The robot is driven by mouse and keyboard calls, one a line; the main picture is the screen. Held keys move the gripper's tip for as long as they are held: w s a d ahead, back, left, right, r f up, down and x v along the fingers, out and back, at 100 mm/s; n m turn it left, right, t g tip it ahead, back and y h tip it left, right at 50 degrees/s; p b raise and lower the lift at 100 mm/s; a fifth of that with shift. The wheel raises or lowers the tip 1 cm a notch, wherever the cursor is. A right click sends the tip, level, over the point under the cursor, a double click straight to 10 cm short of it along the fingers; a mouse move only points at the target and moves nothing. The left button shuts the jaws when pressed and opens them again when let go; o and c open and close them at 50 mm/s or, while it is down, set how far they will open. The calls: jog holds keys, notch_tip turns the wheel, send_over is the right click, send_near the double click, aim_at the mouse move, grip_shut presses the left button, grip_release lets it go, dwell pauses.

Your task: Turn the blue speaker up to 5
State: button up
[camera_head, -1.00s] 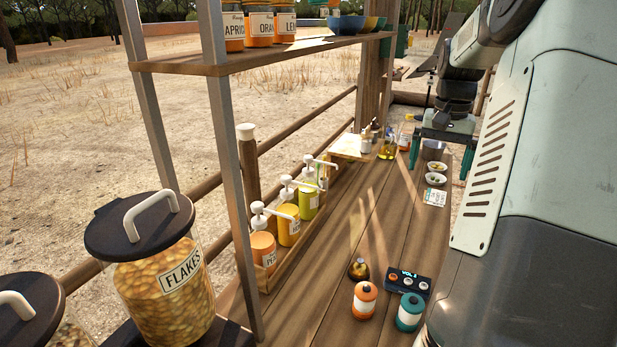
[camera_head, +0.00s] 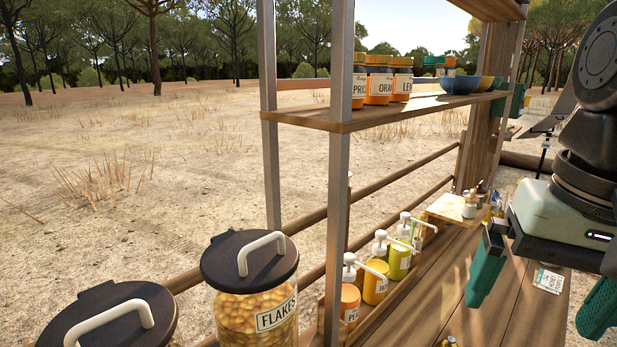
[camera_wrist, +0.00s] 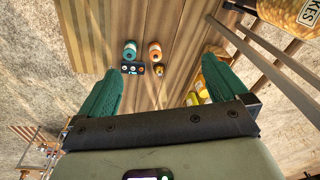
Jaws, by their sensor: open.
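The dark blue speaker (camera_wrist: 133,69) shows small in the wrist view, lying on the wooden counter (camera_wrist: 170,85). It has a row of small knobs on its face; its display is too small to read there. It is out of the current head view. My gripper (camera_head: 543,288) is at the right of the head view, with its two green fingers spread and nothing between them. In the wrist view my gripper (camera_wrist: 161,72) is open, with the speaker well beyond the fingertips and slightly left of centre between them.
Beside the speaker are a teal canister (camera_wrist: 130,49), an orange canister (camera_wrist: 154,49) and a small brass object (camera_wrist: 157,68). Pump bottles (camera_head: 375,283) stand along the counter's edge. A flakes jar (camera_head: 255,310) stands front left. A shelf (camera_head: 400,108) with jars spans above.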

jog(key=w+a+n+t, duration=0.1)
jog(key=a+n+t, duration=0.3)
jog(key=a, duration=0.6)
jog(key=shift+w+a+n, duration=0.2)
jog(key=shift+a+n, duration=0.05)
jog(key=shift+n, duration=0.25)
grip_shut()
dwell(0.8)
